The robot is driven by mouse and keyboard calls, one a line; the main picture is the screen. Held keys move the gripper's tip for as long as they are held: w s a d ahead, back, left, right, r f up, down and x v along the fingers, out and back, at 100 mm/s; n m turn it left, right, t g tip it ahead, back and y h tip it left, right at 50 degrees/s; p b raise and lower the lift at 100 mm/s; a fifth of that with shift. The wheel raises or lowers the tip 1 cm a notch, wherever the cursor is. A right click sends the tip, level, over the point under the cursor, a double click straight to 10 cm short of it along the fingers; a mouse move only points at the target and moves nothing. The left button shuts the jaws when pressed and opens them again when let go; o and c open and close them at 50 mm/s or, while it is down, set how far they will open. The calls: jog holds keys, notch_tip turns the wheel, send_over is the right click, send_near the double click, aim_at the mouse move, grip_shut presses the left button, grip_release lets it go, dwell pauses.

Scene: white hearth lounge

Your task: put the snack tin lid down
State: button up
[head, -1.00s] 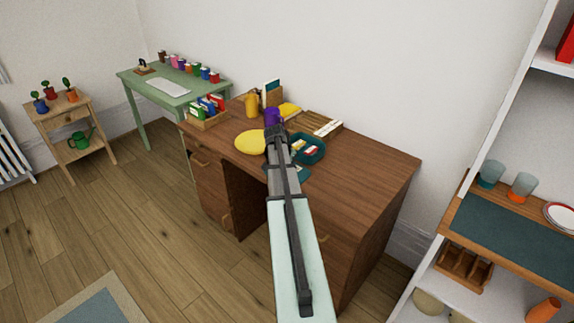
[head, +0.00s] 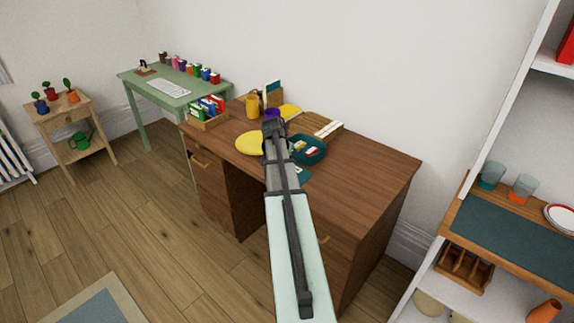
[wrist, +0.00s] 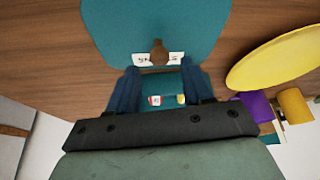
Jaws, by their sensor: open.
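The snack tin lid (wrist: 155,22) is teal with a brown knob and a white lettered label. It appears to lie on the desk; in the head view only a teal part (head: 304,172) shows beside my arm. The open teal tin (head: 310,150), with small packets inside, stands just beyond it; part of it shows between my fingers in the wrist view (wrist: 167,100). My gripper (wrist: 158,80) is open and empty, with the knob apart from and just beyond the fingertips. In the head view my gripper (head: 273,127) hides what is under it.
A yellow plate (head: 249,143) lies left of my gripper. A purple mug (head: 271,114), a yellow mug (head: 252,106) and a wooden tray (head: 325,127) stand behind. The desk's right part (head: 370,170) is clear.

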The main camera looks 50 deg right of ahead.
jog(key=v, duration=0.7)
jog(key=shift+r, duration=0.3)
jog(key=shift+a, duration=0.2)
jog(key=s+a+f+n+g+y, duration=0.15)
jog(key=a+f+n, duration=0.25)
jog(key=a+f, duration=1.05)
jog(key=s+a+f+n+g+y, duration=0.15)
jog(key=a+f+n, duration=0.25)
jog(key=a+f, duration=1.05)
jog(key=s+a+f+n+g+y, duration=0.2)
jog(key=s+a+f+n, duration=0.2)
jog(key=s+a+f, duration=0.85)
jog(key=s+a+f+n+g, duration=0.1)
jog(key=s+a, duration=0.3)
jog(key=s, duration=0.4)
jog(key=s+a+f+n+g, duration=0.1)
jog(key=s+a+f+n, duration=0.1)
jog(key=s+a, duration=0.3)
jog(key=s+f, duration=0.1)
jog(key=s, duration=0.3)
jog(key=shift+s+a+f+n+g, duration=0.25)
jog(key=shift+s+n+g, duration=0.05)
jog(key=shift+n+g, duration=0.1)
